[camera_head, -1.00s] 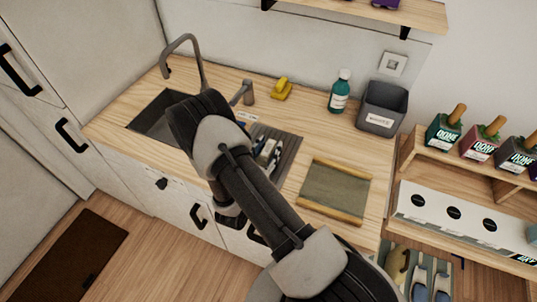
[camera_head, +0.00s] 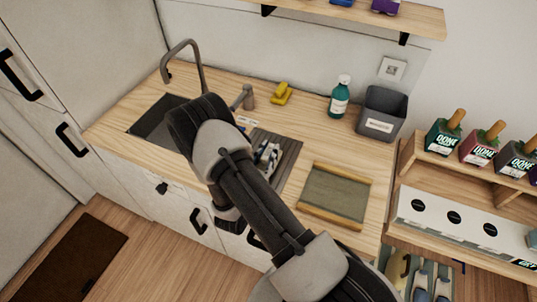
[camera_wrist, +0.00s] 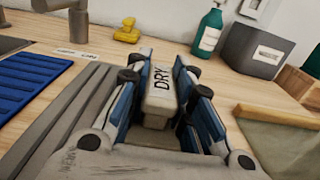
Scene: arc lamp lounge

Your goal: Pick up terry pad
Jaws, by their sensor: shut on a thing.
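A pale grey pad marked "DRY" (camera_wrist: 158,95), which I take as the terry pad, is between the fingers of my gripper (camera_wrist: 160,78). The gripper is shut on it, with a blue-and-grey finger on each side. In the head view my gripper (camera_head: 266,155) is over the dark ribbed mat (camera_head: 287,150) right of the sink, partly hidden by my arm. The pad is hard to make out there. I cannot tell whether it touches the mat.
A blue ribbed mat (camera_wrist: 35,85) and a small label plate (camera_wrist: 76,54) lie left. Behind are a yellow object (camera_head: 281,95), a green bottle (camera_head: 340,97) and a grey bin (camera_head: 381,114). A wooden-edged olive tray (camera_head: 335,194) is right. The faucet (camera_head: 186,62) stands back left.

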